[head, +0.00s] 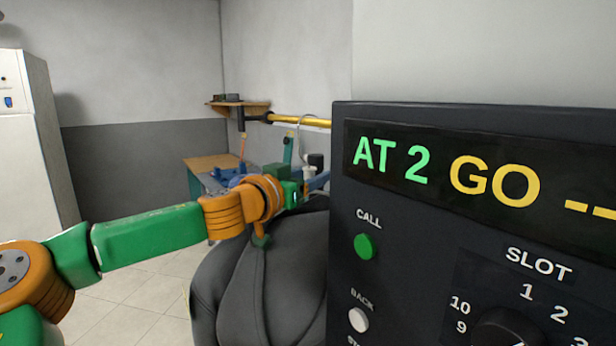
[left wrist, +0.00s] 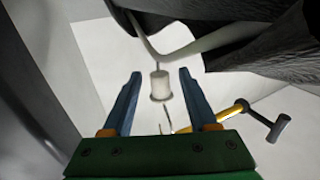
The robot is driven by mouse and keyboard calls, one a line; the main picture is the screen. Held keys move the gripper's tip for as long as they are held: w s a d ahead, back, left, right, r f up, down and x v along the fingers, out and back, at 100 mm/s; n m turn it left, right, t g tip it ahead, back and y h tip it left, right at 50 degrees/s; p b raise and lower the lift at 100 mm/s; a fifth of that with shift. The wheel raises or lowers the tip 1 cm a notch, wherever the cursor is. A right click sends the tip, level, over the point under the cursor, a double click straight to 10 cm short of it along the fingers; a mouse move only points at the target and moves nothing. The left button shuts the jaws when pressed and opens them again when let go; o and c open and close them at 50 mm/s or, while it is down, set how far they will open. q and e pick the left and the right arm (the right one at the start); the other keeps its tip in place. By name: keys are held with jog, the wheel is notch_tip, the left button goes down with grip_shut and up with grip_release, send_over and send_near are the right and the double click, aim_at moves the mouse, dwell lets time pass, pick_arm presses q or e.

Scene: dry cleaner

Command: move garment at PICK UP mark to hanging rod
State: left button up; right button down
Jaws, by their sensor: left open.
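A dark grey garment (head: 265,275) hangs in the middle of the head view, partly behind the control panel. In the left wrist view it shows as dark cloth (left wrist: 265,55) on a pale hanger (left wrist: 150,43). A whitish cylinder (left wrist: 160,85) on a thin stem, below the hanger's bend, appears between my fingers; contact is not visible. My left gripper (left wrist: 160,74) is open, with its blue fingers on either side of it. In the head view the left gripper (head: 314,183) is above the garment, partly hidden. The yellow hanging rod (head: 300,121) is behind, its right part hidden.
A black control panel (head: 440,250) reading "AT 2 GO" fills the right side, with a green CALL button (head: 364,247) and a SLOT dial. A wooden table (head: 205,164) and wall shelf (head: 240,106) stand behind. A white cabinet (head: 30,140) is at left. Tiled floor is clear between.

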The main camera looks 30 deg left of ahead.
pick_arm(q)
jog(key=s+b, duration=0.1)
jog(key=s, duration=0.5)
jog(key=shift+s+r, duration=0.1)
jog(key=shift+s, duration=0.45)
jog(key=s+a+b, duration=0.1)
jog(key=s+b, duration=0.1)
jog(key=s+a+b, duration=0.1)
jog(key=s+b, duration=0.4)
jog(key=shift+a+f, duration=0.3)
jog(key=shift+a, duration=0.1)
jog(key=s+a+b, duration=0.3)
jog(key=s, duration=0.5)
jog(key=shift+r, duration=0.25)
jog(key=shift+w+a, duration=0.1)
jog(key=shift+a, duration=0.05)
